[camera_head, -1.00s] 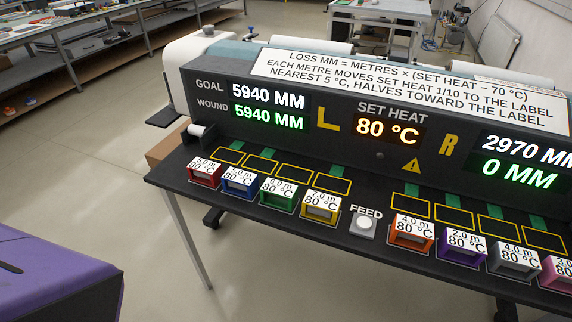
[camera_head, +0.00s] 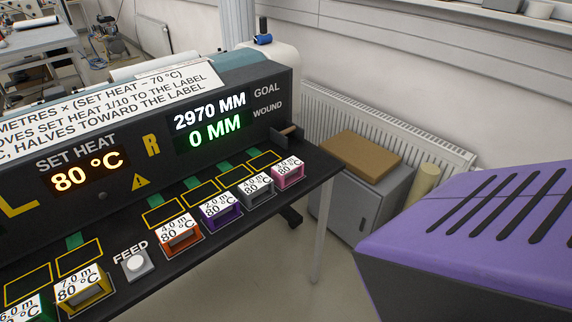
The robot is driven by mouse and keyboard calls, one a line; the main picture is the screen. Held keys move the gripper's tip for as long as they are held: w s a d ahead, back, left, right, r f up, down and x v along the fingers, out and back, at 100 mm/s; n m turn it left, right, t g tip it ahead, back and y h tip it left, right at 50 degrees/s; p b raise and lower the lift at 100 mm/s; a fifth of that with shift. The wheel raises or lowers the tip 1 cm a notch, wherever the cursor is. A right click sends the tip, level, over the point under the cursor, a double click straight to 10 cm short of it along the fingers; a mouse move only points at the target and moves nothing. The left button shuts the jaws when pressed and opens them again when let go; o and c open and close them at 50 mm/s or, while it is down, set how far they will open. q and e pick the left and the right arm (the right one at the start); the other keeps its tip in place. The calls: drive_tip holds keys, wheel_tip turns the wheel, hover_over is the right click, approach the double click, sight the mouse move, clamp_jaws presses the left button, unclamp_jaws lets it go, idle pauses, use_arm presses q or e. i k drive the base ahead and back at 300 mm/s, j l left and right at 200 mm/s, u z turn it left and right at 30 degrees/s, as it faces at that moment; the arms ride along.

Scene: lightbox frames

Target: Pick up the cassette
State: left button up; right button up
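Several cassettes stand in a row along the front of the black machine table. They are a green one (camera_head: 28,310) labelled 6.0 m, a yellow one (camera_head: 85,292) labelled 7.0 m, an orange one (camera_head: 180,236) labelled 4.0 m, a purple one (camera_head: 221,210) labelled 2.0 m, a grey one (camera_head: 256,190) and a pink one (camera_head: 289,174). Each readable label also says 80 °C. The frames do not show which one is meant. Neither gripper is in view. A purple and black body part of mine fills the lower right.
The machine panel shows set heat 80 °C (camera_head: 85,176), goal 2970 MM and wound 0 MM (camera_head: 214,131). A white FEED button (camera_head: 137,262) sits between cassettes. Empty yellow-outlined slots lie behind them. A grey cabinet (camera_head: 352,205) with a brown box (camera_head: 360,157) stands right of the table.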

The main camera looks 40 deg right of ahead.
sight(284, 173)
drive_tip(key=z, duration=1.35)
